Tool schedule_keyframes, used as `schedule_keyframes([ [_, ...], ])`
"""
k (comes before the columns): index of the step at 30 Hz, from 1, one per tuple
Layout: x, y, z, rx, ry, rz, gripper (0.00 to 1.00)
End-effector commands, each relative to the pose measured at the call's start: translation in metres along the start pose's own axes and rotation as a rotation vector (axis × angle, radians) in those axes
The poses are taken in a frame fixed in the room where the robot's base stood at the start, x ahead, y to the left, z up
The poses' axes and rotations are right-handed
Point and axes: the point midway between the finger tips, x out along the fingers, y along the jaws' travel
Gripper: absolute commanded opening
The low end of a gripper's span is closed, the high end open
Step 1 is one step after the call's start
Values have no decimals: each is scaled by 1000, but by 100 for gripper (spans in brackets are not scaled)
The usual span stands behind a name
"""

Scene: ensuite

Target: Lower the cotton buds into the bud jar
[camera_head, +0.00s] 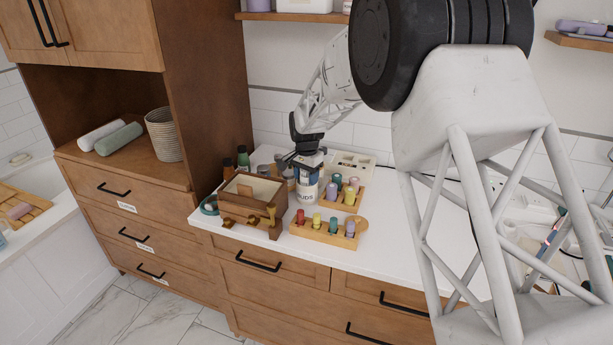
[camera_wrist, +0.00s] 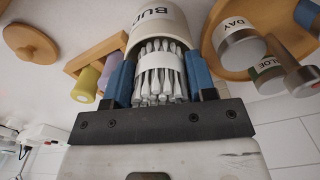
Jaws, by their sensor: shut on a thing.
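The bud jar (camera_head: 309,190) is a white cylinder with dark lettering, upright on the white counter. Its lettered side also shows in the wrist view (camera_wrist: 156,14). My gripper (camera_wrist: 160,62) has blue fingers on either side of the cotton buds (camera_wrist: 160,82), a bundle of white sticks with a pale band around it. It is shut on the bundle. The far ends of the buds line up with the jar's mouth; I cannot tell how deep they reach. In the head view my gripper (camera_head: 305,158) is directly above the jar and hides the buds.
A wooden box (camera_head: 236,208) stands left of the jar, with dark bottles (camera_head: 243,158) behind it. Wooden racks (camera_head: 322,234) with coloured pegs stand in front and right. A round wooden lid (camera_wrist: 30,43) lies nearby. A round wooden tray with labelled containers (camera_wrist: 238,42) is close to the jar.

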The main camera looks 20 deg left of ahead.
Motion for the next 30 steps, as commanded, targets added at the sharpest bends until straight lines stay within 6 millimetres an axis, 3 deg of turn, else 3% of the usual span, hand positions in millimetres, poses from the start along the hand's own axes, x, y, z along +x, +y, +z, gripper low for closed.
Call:
schedule_keyframes([
  [1,20,5,4,0,-16,18,29],
  [7,21,5,4,0,-16,18,29],
  [8,21,5,4,0,-16,18,54],
  [12,21,5,4,0,-17,19,75],
  [23,17,6,4,1,-17,20,76],
  [30,-6,4,3,0,-13,15,81],
])
